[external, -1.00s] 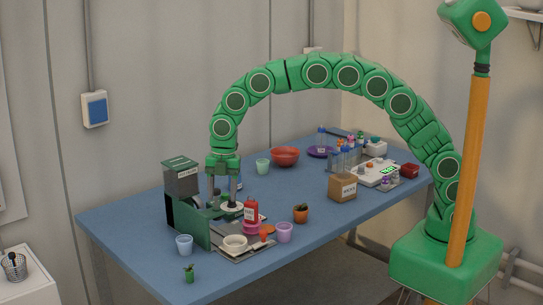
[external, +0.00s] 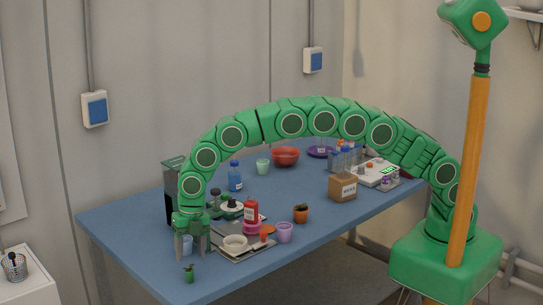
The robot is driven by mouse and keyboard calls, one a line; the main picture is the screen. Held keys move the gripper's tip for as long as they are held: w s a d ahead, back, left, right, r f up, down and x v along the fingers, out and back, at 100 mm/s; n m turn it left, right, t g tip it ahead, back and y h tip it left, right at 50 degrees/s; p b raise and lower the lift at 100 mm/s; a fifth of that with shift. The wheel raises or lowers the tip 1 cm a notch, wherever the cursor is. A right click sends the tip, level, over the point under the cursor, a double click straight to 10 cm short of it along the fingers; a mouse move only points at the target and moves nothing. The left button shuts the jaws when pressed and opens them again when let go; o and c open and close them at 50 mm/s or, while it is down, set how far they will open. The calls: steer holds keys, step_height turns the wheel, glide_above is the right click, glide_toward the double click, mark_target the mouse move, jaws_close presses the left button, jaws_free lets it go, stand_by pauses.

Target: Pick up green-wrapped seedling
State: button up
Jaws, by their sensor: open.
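The green-wrapped seedling (external: 189,274) stands upright near the front left corner of the blue table (external: 310,222). It is a small green cylinder with a dark green sprout on top. My gripper (external: 192,254) points down with its two grey fingers apart and nothing held. In this view the fingers appear just above and behind the seedling, apart from it. How far they are from it in depth I cannot tell. A pale blue cup (external: 187,246) shows behind and between the fingers, partly hidden.
A grey tray with a white bowl (external: 235,243) lies right of my gripper, with a red bottle (external: 251,211) behind. A lilac cup (external: 285,232) and an orange pot (external: 301,214) stand further right. A dark machine (external: 172,192) stands behind my arm. The table's front edge is close to the seedling.

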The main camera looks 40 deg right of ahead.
mark_target(189, 270)
steer(key=shift+a+f, duration=0.25)
steer(key=shift+f, duration=1.1)
steer(key=shift+a+f, duration=0.2)
steer(key=shift+f, duration=1.1)
jaws_close()
